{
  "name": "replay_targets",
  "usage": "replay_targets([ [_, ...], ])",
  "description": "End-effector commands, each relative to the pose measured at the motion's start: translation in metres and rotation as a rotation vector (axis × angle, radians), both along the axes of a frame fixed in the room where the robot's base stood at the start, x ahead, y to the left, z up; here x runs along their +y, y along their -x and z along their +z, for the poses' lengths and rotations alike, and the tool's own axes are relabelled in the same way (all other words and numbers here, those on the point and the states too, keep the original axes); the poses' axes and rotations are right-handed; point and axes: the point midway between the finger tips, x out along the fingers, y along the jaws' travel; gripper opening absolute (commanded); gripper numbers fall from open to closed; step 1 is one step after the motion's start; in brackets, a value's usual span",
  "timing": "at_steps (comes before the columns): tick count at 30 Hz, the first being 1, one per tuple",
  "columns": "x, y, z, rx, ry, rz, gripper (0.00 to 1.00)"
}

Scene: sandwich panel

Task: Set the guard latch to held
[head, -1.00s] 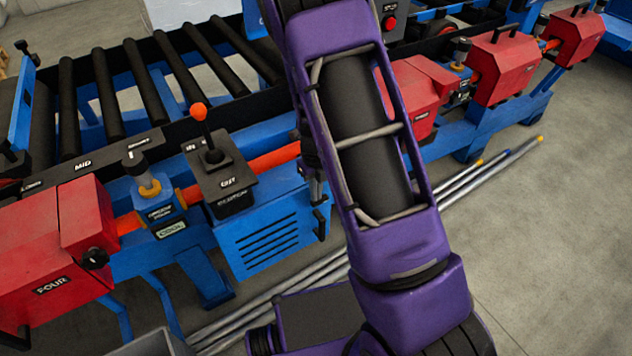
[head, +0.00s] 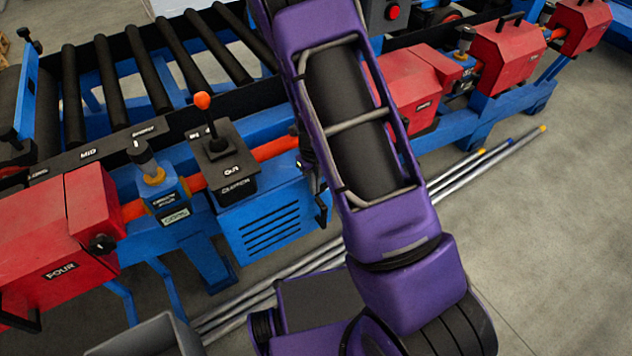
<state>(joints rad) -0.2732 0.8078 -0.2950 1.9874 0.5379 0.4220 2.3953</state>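I cannot tell for certain which part is the guard latch. A red guard (head: 35,240) labelled FOUR stands at the left, with a black knob (head: 102,243) on its front right side. Right of it, a blue block with small labels carries a grey cylindrical knob (head: 145,160) on a yellow collar. Further right, a black lever box (head: 223,165) has an upright lever with an orange ball (head: 202,100). My purple arm crosses the middle of the view and hides part of the machine. My gripper is not visible.
Black rollers (head: 105,80) lie behind the controls. More red guards (head: 512,55) line the blue frame at right, with a red button (head: 393,12) at the top. Long metal bars (head: 480,165) lie on the floor. A grey bin (head: 150,338) stands at bottom left. Floor at right is clear.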

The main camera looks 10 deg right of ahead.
Motion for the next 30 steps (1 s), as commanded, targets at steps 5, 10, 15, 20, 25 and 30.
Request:
replay_targets([
  [5, 0.000, 0.000, 0.000, 0.001, -0.001, 0.000, 0.00],
  [10, -0.004, -0.001, 0.002, 0.000, 0.000, -0.001, 0.00],
  [15, -0.012, -0.003, 0.005, 0.000, 0.000, -0.002, 0.00],
  [20, -0.015, -0.004, 0.005, 0.001, 0.000, -0.001, 0.00],
  [25, -0.015, -0.004, 0.005, 0.001, 0.000, 0.000, 0.00],
  [30, -0.016, -0.005, 0.007, 0.000, 0.000, 0.000, 0.00],
])
